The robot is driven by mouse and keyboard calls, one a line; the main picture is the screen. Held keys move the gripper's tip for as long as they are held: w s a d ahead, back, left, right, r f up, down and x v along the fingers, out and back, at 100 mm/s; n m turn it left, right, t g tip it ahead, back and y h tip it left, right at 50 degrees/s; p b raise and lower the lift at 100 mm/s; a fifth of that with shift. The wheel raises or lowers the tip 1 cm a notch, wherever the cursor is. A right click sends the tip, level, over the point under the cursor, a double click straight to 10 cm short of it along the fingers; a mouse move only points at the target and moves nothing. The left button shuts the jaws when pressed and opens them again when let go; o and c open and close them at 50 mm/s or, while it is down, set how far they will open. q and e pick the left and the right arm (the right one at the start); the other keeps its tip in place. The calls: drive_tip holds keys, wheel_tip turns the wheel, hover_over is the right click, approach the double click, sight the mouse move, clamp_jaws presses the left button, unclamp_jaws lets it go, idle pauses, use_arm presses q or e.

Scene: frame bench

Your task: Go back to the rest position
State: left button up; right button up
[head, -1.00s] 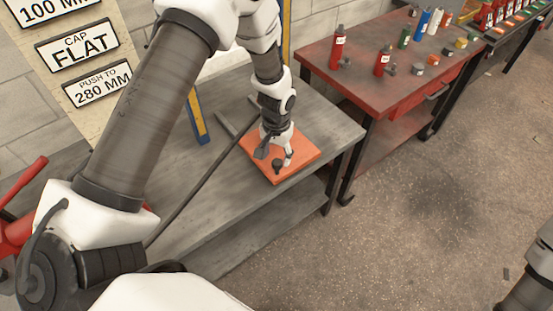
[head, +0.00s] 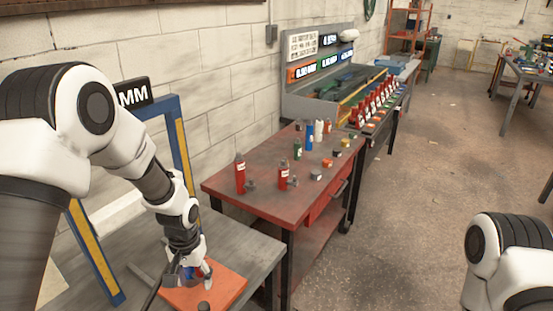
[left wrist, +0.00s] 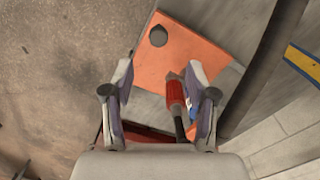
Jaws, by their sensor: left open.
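My left gripper (head: 190,272) is over the orange mat (head: 226,290) on the grey bench. In the left wrist view its two fingers (left wrist: 160,78) are spread apart. A red cylindrical thing with a dark tube (left wrist: 176,100) shows beside the right-hand finger; I cannot tell whether they touch. A small dark knob-like thing (left wrist: 158,36) is on the mat, beyond the fingertips. My right arm shows at the lower right of the head view, but its gripper is out of the picture.
The grey bench (head: 245,256) carries a blue and yellow frame (head: 180,130). A red table (head: 270,200) with bottles and small pots stands beyond it. Farther back is a grey rack (head: 318,100) with red bottles. The floor (head: 400,200) at the right is clear.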

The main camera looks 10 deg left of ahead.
use_arm(q)
drive_tip(key=s+d+f+g, duration=0.2)
drive_tip(key=s+f, duration=0.8)
drive_tip(key=s, duration=0.5)
drive_tip(key=s+d+f+g, duration=0.1)
drive_tip(key=s+f+g, duration=0.1)
drive_tip(key=s+f, duration=1)
drive_tip(key=r+t, duration=0.1)
drive_tip(key=w+r+t, duration=0.1)
drive_tip(key=r+t, duration=0.1)
drive_tip(key=t, duration=0.1)
drive_tip(key=shift+w+a+r, duration=0.1)
drive_tip(key=shift+w, duration=0.25)
